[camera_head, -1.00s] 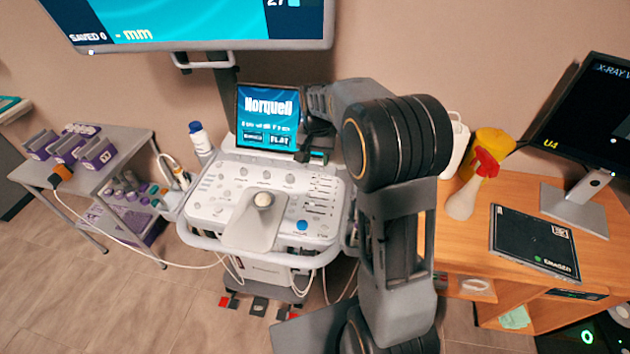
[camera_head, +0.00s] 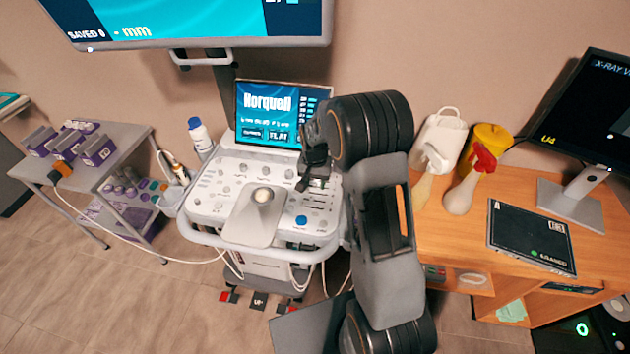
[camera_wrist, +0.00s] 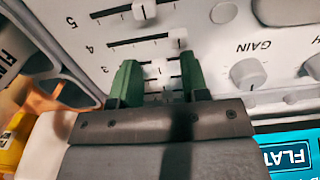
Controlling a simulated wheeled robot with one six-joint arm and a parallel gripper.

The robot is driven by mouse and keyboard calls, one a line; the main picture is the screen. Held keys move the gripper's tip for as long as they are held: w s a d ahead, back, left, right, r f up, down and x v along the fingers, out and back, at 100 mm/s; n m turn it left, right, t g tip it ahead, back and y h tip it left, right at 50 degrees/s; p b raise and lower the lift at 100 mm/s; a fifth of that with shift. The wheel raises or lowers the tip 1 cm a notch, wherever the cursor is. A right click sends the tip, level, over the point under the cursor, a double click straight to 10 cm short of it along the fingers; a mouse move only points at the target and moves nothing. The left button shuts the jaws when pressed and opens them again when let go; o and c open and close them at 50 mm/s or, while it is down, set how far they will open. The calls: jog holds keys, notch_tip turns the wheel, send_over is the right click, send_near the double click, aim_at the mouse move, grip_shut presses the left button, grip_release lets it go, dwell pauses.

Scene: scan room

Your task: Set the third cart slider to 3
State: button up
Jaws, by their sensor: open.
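The ultrasound cart's control panel (camera_head: 235,205) is pale grey with knobs, a trackball and a bank of sliders at its right. In the wrist view several horizontal slots show; the slider beside the "5" has its knob (camera_wrist: 143,10) near the top edge. The slider beside the "4" has its knob (camera_wrist: 178,37) further right. Another slider knob (camera_wrist: 156,68) lies between the green fingers of my gripper (camera_wrist: 160,80). My gripper is open, one finger on each side of that knob. Contact cannot be told. In the head view my gripper (camera_head: 308,178) is over the slider bank.
The cart screen (camera_head: 268,115) stands behind the panel. A GAIN knob (camera_wrist: 248,74) sits right of the fingers. A wooden desk (camera_head: 432,225) with a spray bottle (camera_head: 460,193) and a black panel (camera_head: 530,238) is at the right. A trolley (camera_head: 115,155) stands left.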

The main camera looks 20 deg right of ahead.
grip_shut()
dwell(0.3)
